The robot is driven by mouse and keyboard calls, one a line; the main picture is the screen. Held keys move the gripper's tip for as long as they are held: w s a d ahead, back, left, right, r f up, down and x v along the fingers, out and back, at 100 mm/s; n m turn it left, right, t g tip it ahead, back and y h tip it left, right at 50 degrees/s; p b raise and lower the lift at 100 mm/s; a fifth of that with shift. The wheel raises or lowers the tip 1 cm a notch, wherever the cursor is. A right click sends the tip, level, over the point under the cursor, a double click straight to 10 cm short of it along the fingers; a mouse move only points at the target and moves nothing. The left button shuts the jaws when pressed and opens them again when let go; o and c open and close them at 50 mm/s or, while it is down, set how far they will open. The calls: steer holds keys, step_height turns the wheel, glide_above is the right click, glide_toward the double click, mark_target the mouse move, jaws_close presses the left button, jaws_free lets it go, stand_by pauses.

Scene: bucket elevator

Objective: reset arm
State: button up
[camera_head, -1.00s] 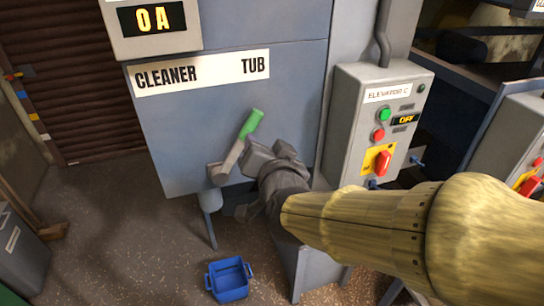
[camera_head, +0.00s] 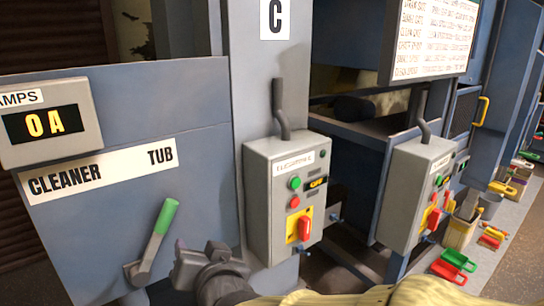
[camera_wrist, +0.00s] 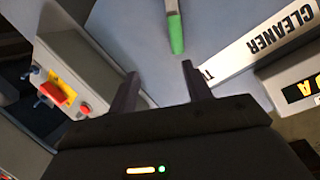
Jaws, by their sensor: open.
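My gripper (camera_head: 186,262) is at the lower middle of the head view, just right of the green-handled lever (camera_head: 157,238) on the cleaner tub (camera_head: 200,185). In the wrist view my gripper (camera_wrist: 159,70) has its two fingers spread with nothing between them. The lever's green handle (camera_wrist: 175,32) shows beyond the fingertips, apart from them. In the head view the lever leans up to the right. My arm's yellowish sleeve runs along the bottom edge, and the lower arm is cut off.
The elevator control box (camera_head: 285,200), with green and red buttons and a red switch, stands right of my gripper. A second box (camera_head: 415,195) is farther right. Colored scoops (camera_head: 450,268) and buckets stand on the floor at right. An amps display (camera_head: 45,122) reads 0 A.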

steer(key=w+d+f+g+h+p, duration=0.1)
steer(key=w+d+f+g+h, duration=0.15)
steer(key=d+f, duration=0.45)
steer(key=w+d+f+g+h+p, duration=0.2)
steer(key=d+f+h, duration=0.1)
steer(key=d, duration=0.7)
steer(key=s+d+f+g+h, duration=0.1)
steer(key=s+d+f+g, duration=0.1)
steer(key=d, duration=0.5)
steer(key=s+d+f+g+h+p, duration=0.1)
steer(key=s+d+f+g, duration=0.2)
steer(key=s+d, duration=0.2)
steer(key=d, duration=0.2)
steer(key=shift+s+d+f+m+h+p, duration=0.3)
steer(key=shift+d+f+h, duration=0.05)
steer(key=shift+f, duration=0.05)
